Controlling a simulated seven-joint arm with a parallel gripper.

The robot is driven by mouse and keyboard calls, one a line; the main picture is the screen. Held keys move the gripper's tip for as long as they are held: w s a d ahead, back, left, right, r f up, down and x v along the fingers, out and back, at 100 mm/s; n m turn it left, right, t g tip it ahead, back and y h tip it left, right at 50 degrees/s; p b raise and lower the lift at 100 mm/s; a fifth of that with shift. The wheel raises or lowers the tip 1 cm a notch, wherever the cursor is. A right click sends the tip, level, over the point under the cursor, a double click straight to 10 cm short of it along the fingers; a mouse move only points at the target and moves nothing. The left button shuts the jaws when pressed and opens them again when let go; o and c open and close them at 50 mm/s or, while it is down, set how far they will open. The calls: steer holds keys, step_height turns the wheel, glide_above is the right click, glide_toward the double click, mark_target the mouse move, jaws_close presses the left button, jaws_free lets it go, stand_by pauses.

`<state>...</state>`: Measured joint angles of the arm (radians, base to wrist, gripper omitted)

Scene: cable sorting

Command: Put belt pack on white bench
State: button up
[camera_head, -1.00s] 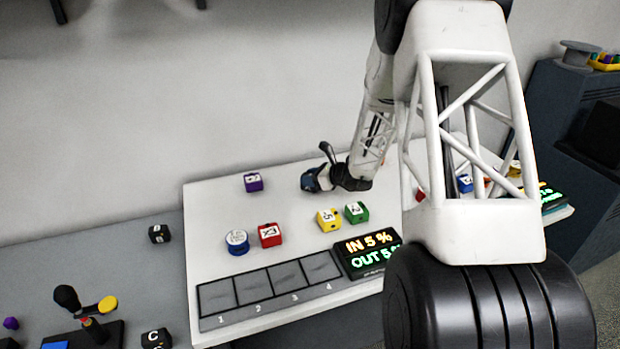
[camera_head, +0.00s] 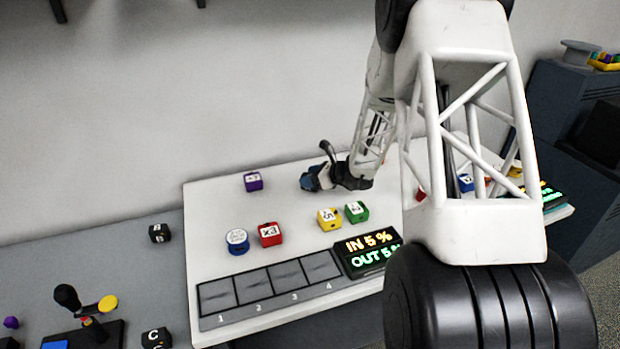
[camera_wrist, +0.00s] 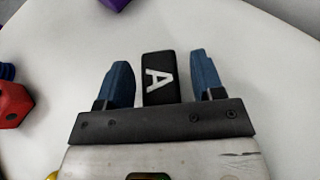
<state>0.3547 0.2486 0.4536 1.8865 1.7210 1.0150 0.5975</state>
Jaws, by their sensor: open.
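A black block with a white letter A (camera_wrist: 159,78) sits between my gripper's two blue fingers in the wrist view, with a gap on each side. It appears to be the belt pack, though I cannot be sure. My gripper (camera_wrist: 162,74) is open around it. In the head view my gripper (camera_head: 311,179) is low over the back middle of the white bench (camera_head: 215,205), and the black block cannot be made out there. The white bench top surrounds the block in the wrist view; whether the block rests on it is unclear.
On the white bench are a purple block (camera_head: 253,182), a blue round piece (camera_head: 237,242), and red (camera_head: 270,235), yellow (camera_head: 329,219) and green (camera_head: 357,212) blocks. Numbered slots (camera_head: 270,285) and a lit display (camera_head: 368,250) line the front. A grey bench (camera_head: 110,262) holds black blocks.

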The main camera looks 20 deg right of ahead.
steer(key=v, duration=1.2)
stand_by(0.5)
steer(key=s+a+r+n+g+h, duration=0.1)
steer(key=s+a+r+n+g, duration=0.3)
steer(key=s+a+r+n, duration=0.4)
steer(key=s+a+r+n+g+h, duration=0.1)
steer(key=s+a+r+n+g, duration=0.2)
steer(key=s+a+r+n, duration=0.5)
steer(key=s+a+r+n+h, duration=0.1)
steer(key=s+n+h, duration=0.3)
steer(key=s, duration=0.8)
steer(key=s+a+r+n+h, duration=0.2)
steer(key=s+n, duration=0.4)
steer(key=s, duration=0.6)
steer(key=shift+s+a+n+h, duration=0.3)
steer(key=shift+a+n+h, duration=0.1)
steer(key=shift+a+h, duration=0.45)
